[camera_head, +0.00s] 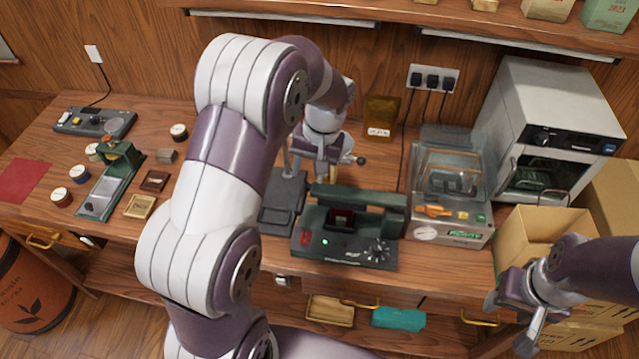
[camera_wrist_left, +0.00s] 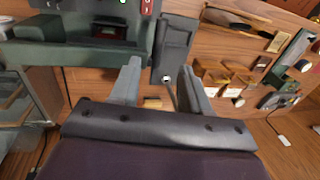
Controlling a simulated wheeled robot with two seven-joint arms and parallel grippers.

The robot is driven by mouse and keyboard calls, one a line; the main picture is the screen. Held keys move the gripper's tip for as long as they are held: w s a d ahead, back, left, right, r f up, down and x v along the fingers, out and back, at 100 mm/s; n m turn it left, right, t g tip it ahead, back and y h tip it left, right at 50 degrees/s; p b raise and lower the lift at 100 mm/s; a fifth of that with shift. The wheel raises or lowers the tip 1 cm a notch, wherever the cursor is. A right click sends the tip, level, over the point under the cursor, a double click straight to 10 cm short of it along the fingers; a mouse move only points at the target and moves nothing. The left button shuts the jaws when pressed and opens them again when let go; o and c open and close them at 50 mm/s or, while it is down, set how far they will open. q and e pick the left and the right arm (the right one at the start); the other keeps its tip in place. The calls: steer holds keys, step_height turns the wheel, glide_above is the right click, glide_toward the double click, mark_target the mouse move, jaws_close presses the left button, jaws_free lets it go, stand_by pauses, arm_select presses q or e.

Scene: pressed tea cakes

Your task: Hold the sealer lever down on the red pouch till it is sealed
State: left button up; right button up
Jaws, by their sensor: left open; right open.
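The sealer (camera_head: 345,246) is a dark green bench unit with a lit green lamp and a dial. Its green lever bar (camera_head: 362,197) lies across the back; I cannot tell whether it is fully raised. The red pouch (camera_head: 341,219) shows as a small dark red patch at the sealer's middle, and in the left wrist view (camera_wrist_left: 109,31). My left gripper (camera_head: 322,172) is open, behind and a little left of the sealer, its fingers partly hidden. In the left wrist view its open fingers (camera_wrist_left: 163,76) hold nothing, apart from the sealer. My right gripper (camera_head: 517,316) is open and empty at the lower right.
A black stand (camera_head: 283,205) is close left of the sealer. A clear-lidded machine (camera_head: 447,205) stands to its right, with a white oven (camera_head: 550,125) and open cardboard box (camera_head: 540,235) beyond. Small tins and a green press (camera_head: 112,180) occupy the left. My left arm crosses the bench.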

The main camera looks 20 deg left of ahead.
mark_target(302, 199)
arm_select(q)
steer(key=f, duration=0.1)
steer(key=s+a+f+p, duration=0.1)
steer(key=f, duration=0.2)
steer(key=shift+s+a, duration=0.3)
steer(key=f, duration=0.1)
steer(key=w+f+p, duration=0.1)
steer(key=f, duration=0.1)
steer(key=w+f, duration=0.1)
steer(key=f, duration=0.1)
steer(key=shift+d, duration=0.3)
steer(key=shift+s+a+f, duration=0.15)
steer(key=shift+f, duration=0.2)
steer(key=shift+s+a, duration=0.35)
steer(key=shift+s, duration=0.05)
steer(key=shift+w+d, duration=0.2)
steer(key=shift+w, duration=0.05)
jaws_close()
arm_select(e)
step_height(302, 199, up, 3)
steer(key=shift+f, duration=0.1)
